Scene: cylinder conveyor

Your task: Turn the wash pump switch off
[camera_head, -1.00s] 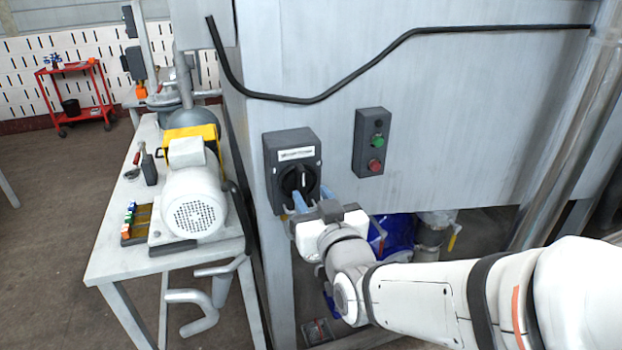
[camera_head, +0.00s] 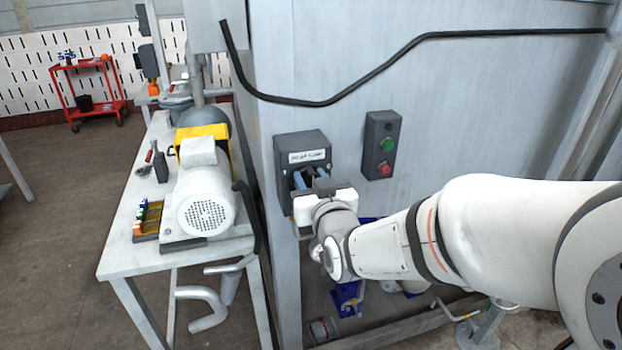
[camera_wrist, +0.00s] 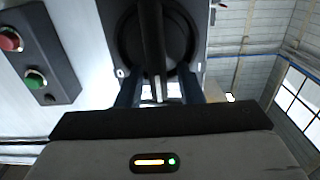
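The switch is a dark grey box (camera_head: 287,150) with a white label on the left of the grey metal panel; I cannot read the label. Its round black rotary knob (camera_wrist: 178,42) fills the top middle of the wrist view, its raised bar upright there. In the head view the knob is mostly hidden behind my gripper (camera_head: 311,181). My gripper is open in front of the switch, its two blue-grey fingers on either side of the bar's lower end. Gaps show between the fingers and the bar in the wrist view (camera_wrist: 159,90).
A control box (camera_head: 380,145) with a green and a red button sits right of the switch. A black cable (camera_head: 400,58) runs above. A white motor (camera_head: 205,205) stands on a bench (camera_head: 130,262) to the left. A red cart (camera_head: 90,92) is far back left.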

